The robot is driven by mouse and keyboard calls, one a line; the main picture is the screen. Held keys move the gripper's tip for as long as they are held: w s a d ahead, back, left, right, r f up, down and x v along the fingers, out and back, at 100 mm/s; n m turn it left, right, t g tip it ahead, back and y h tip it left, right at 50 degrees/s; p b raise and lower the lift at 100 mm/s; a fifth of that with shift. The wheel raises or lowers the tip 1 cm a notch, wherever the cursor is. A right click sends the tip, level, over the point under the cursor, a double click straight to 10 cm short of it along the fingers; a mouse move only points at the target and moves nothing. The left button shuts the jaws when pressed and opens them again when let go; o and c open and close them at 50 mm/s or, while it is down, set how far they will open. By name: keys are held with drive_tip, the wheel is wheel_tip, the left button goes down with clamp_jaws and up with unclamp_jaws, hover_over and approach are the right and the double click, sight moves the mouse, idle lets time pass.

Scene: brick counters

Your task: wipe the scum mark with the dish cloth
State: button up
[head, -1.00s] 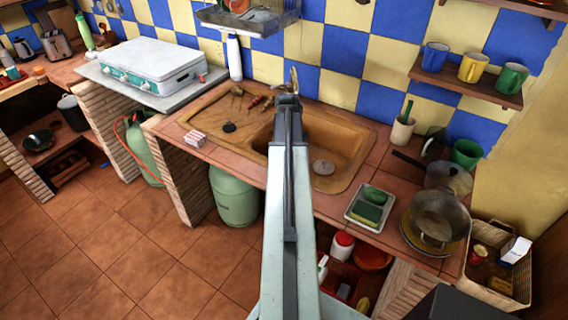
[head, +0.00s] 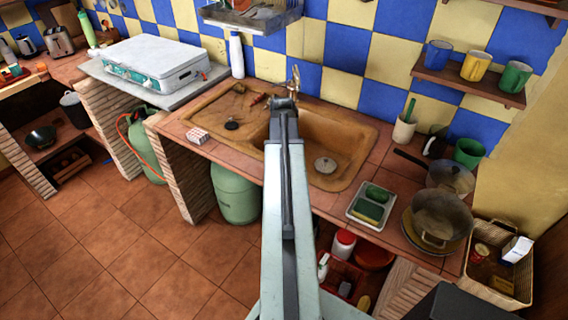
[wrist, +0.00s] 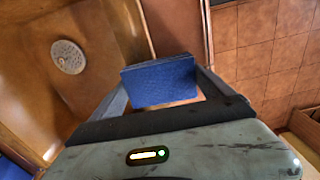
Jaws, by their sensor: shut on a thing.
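My gripper (wrist: 163,82) is shut on a blue dish cloth (wrist: 160,84), which shows as a flat folded block between the fingers in the wrist view. In the head view my arm reaches over the counter front to the brown sink (head: 345,140). The gripper and cloth are hidden behind the arm there. In the wrist view the sink basin lies to the left of the cloth, with its round drain (wrist: 68,56). I cannot make out the scum mark for certain in either view.
A dark round plug (head: 232,124) and a small striped box (head: 198,135) are left of the basin. A tap (head: 294,80) stands behind it. A sponge tray (head: 352,212), pans (head: 441,215) and a cup (head: 403,131) are to the right. The tiled counter is narrow.

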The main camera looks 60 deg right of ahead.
drive_tip(key=shift+r+p, duration=2.95)
drive_tip(key=shift+r, duration=0.05)
wheel_tip(320, 180, up, 3)
drive_tip(key=p, duration=0.3)
drive_tip(key=shift+r, duration=0.15)
drive_tip(key=shift+d, duration=0.1)
